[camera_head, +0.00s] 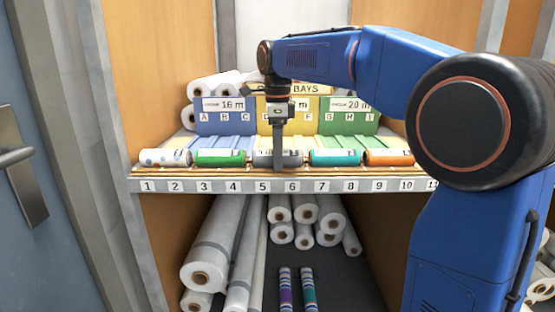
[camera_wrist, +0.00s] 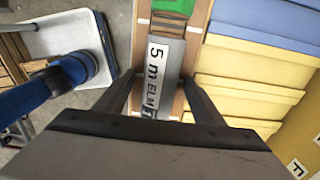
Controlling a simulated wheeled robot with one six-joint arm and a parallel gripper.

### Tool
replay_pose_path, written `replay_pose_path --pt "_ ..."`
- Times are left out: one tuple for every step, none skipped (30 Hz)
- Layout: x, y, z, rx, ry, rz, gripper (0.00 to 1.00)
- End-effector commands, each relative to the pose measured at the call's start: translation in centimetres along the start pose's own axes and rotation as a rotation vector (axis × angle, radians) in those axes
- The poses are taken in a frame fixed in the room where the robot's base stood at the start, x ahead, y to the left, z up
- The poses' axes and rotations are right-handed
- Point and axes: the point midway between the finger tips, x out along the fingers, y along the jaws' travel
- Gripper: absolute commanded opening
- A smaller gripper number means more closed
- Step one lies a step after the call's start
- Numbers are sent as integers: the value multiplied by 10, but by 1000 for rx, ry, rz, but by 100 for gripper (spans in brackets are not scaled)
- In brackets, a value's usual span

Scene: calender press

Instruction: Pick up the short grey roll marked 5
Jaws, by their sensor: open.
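The short grey roll (camera_head: 262,157) lies on the shelf's front ledge, above labels 5 and 6. In the wrist view my gripper (camera_wrist: 160,80) is open, with one finger on each side of the roll. I cannot tell whether the fingers touch it. The roll's near end is hidden by my gripper.
A green roll (camera_head: 220,157) and a patterned white roll (camera_head: 165,157) lie to the left on the ledge. A teal roll (camera_head: 335,157) and an orange roll (camera_head: 388,157) lie to the right. Blue (camera_head: 225,143), yellow and green sloped bays rise behind. A numbered strip (camera_head: 233,186) edges the shelf.

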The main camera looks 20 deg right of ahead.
Motion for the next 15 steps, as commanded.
replay_pose_path --pt "0 0 0 0 0 0 62" --pt "0 0 0 0 0 0 62" --pt "0 0 0 0 0 0 60" --pt "0 0 0 0 0 0 53" --pt "0 0 0 0 0 0 46" --pt "0 0 0 0 0 0 36" --pt "0 0 0 0 0 0 29" --pt "0 0 0 0 0 0 22" --pt "0 0 0 0 0 0 17" --pt "0 0 0 0 0 0 17" --pt "-1 0 0 0 0 -1 17" --pt "-1 0 0 0 0 -1 17" --pt "-1 0 0 0 0 -1 17" --pt "-1 0 0 0 0 -1 17" --pt "-1 0 0 0 0 -1 17"
